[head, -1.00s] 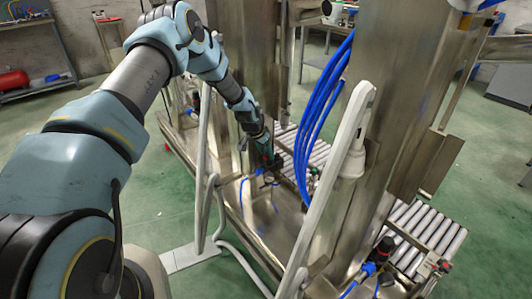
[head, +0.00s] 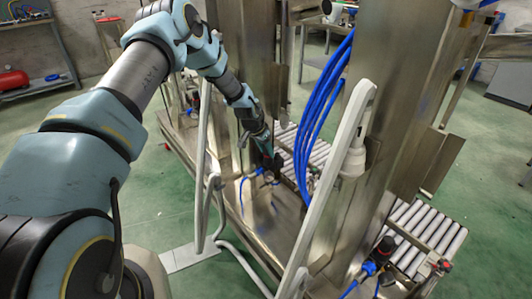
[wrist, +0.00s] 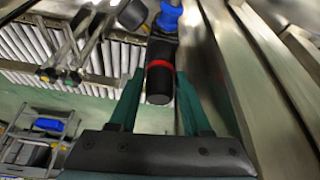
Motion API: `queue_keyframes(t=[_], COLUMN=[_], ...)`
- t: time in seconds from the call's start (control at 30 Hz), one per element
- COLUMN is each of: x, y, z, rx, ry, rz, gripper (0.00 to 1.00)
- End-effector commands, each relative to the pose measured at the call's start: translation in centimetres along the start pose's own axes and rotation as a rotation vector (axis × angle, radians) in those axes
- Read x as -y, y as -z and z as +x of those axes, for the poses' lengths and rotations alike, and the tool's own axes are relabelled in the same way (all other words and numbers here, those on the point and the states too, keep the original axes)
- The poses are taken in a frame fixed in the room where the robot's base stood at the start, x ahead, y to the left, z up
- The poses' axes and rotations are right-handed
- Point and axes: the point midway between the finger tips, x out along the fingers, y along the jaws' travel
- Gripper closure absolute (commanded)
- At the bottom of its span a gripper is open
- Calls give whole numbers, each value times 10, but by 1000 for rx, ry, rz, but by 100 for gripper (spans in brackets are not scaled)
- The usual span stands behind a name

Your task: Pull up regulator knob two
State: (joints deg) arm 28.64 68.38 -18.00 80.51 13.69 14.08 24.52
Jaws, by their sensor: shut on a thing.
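A black regulator knob (wrist: 160,84) with a red ring sits between the green fingers of my gripper (wrist: 158,92) in the wrist view. The fingers are shut on it, one on each side. A blue fitting (wrist: 168,16) shows beyond the knob. In the head view my gripper (head: 272,162) points down beside the steel column, above the machine's base plate. The knob is hidden or too small to make out there. No number is readable on the knob.
Another black regulator knob (head: 385,246) with blue fittings stands at the lower right. Blue hoses (head: 322,110) and a pale slanted post (head: 330,190) stand right of my gripper. Roller conveyors (head: 425,240) lie behind. Steel panels (wrist: 235,70) run close right of the fingers.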

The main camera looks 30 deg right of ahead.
Motion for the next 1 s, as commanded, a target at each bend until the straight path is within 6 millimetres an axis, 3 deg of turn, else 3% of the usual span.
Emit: queue_keyframes(t=[0.27, 0.3, 0.4, 0.77, 1.0], x=[0, 0, 0, 1, 1], y=[2, 2, 2, 2, 2], z=[-4, -4, -4, -12, -53], rx=[0, 0, 0, -1, -2], ry=[0, 0, 0, 1, 2], rz=[0, 0, 0, 0, -1], gripper=[100, 48, 39, 39, 39])
